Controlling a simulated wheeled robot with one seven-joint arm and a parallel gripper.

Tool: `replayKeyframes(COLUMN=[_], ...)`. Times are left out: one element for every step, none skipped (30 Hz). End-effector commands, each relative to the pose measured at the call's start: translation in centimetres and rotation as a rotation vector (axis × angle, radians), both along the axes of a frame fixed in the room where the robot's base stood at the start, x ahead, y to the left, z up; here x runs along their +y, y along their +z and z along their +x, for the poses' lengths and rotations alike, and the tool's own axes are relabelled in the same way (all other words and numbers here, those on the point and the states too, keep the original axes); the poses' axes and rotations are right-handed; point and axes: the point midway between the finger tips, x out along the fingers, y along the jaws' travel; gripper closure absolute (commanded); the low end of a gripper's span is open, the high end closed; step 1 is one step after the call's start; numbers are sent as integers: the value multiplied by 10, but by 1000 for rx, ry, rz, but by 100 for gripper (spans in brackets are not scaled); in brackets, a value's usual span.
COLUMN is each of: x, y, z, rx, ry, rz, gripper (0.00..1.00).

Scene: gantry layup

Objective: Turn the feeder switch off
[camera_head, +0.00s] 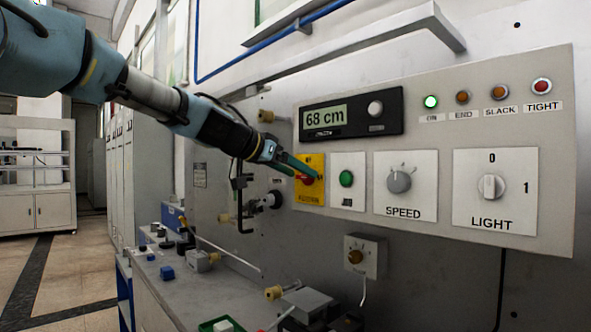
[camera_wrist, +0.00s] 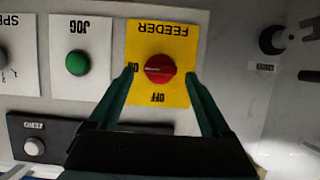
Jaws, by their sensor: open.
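The feeder switch is a red rotary knob (camera_wrist: 160,69) on a yellow plate (camera_wrist: 180,35), seen upside down in the wrist view. Its pale pointer line lies horizontal, towards the ON label at picture left; the OFF label is below it in the picture. My gripper (camera_wrist: 159,74) is open, with one fingertip on each side of the knob and gaps visible between. In the head view my gripper (camera_head: 308,170) reaches the yellow plate (camera_head: 316,193) and partly covers the red knob (camera_head: 306,179).
The green JOG button (camera_wrist: 78,63) sits close beside the feeder plate. The SPEED dial (camera_head: 399,180), LIGHT switch (camera_head: 491,187) and display unit (camera_head: 352,115) share the panel. A lit green ON lamp (camera_head: 431,102) is at upper right. A cluttered bench (camera_head: 220,285) stands below.

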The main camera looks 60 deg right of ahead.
Motion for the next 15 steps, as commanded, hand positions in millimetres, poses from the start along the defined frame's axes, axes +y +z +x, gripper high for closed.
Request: replayKeyframes(x=[0,0,0,0,0,0,0,0,0,0,0,0,0,0,0], y=[0,0,0,0,0,0,0,0,0,0,0,0,0,0,0], z=[0,0,0,0,0,0,0,0,0,0,0,0,0,0,0], rx=[0,0,0,0,0,0,0,0,0,0,0,0,0,0,0], ry=[0,0,0,0,0,0,0,0,0,0,0,0,0,0,0], rz=[0,0,0,0,0,0,0,0,0,0,0,0,0,0,0], gripper=[18,18,22,25,29,33,37,40,44,48,51,56,59,62,67])
